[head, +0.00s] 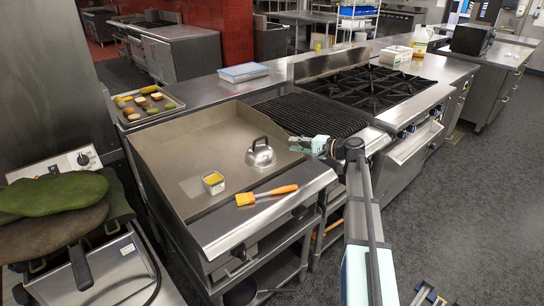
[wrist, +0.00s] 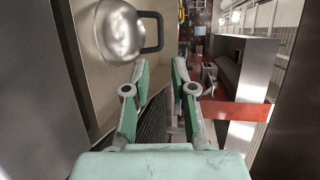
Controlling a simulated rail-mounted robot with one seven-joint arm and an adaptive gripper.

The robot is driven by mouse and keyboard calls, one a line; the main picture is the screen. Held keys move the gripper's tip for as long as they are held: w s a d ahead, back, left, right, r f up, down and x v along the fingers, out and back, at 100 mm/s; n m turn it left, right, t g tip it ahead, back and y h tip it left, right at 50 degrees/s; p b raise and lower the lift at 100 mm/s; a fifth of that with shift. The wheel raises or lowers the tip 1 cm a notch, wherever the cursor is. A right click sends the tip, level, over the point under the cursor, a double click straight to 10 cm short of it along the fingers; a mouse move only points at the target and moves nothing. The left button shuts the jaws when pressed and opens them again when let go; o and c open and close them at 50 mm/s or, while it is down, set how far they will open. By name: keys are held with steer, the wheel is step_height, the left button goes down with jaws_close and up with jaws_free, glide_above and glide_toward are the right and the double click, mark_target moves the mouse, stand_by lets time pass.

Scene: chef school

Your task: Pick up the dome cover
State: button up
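The dome cover (head: 261,155) is a shiny metal dome with a dark loop handle on top. It rests on the flat griddle (head: 190,143), near the griddle's right side. In the wrist view the dome cover (wrist: 121,32) is at the upper left, with its handle pointing right. My gripper (head: 308,145) is to the right of the dome cover, over the edge between griddle and grill, and does not touch it. In the wrist view my gripper (wrist: 160,72) has its two green fingers apart with nothing between them.
A small square container (head: 213,182) with yellow contents and an orange-handled brush (head: 266,195) are at the griddle's front. A food tray (head: 146,104) is at the back left. The ribbed grill (head: 308,116) and black burners (head: 370,88) lie right of the griddle.

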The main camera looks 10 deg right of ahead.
steer(key=p, duration=0.3)
glide_toward(258, 139)
steer(key=x, duration=0.5)
steer(key=shift+w+d+f, duration=0.1)
steer(key=shift+w+f, duration=0.05)
steer(key=shift+w, duration=0.05)
steer(key=shift+p+x, duration=1.25)
steer(key=shift+x, duration=1.4)
jaws_close()
